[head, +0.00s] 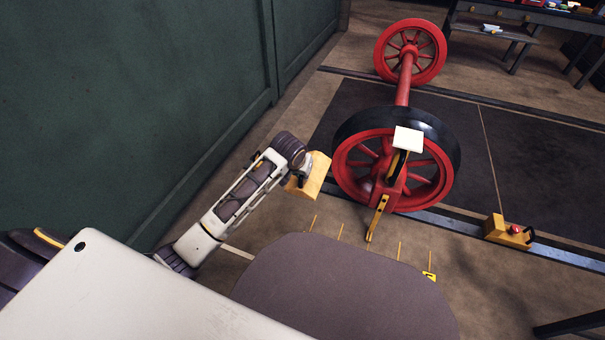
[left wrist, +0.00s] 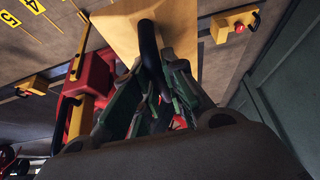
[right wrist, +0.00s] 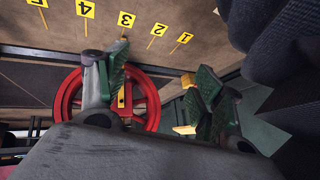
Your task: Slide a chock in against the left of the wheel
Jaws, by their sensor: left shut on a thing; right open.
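The red spoked wheel (head: 348,178) with a dark tyre stands on the rail in the head view. My left gripper (head: 298,172) is at its left, shut on the black handle of a yellow chock (head: 314,176). The chock is tilted in the head view, close to the wheel's left edge; I cannot tell whether they touch. In the left wrist view the held chock (left wrist: 120,22) and its handle (left wrist: 149,42) show between the green fingers. My right gripper (right wrist: 155,95) is open and empty in the right wrist view, with the wheel (right wrist: 70,103) beyond it.
A yellow block with a red knob (head: 500,230) sits at the rail right of the wheel. Another yellow block (left wrist: 228,25) shows in the left wrist view. A green wall (head: 150,100) stands at left. Numbered yellow floor markers (right wrist: 126,19) lie before the wheel.

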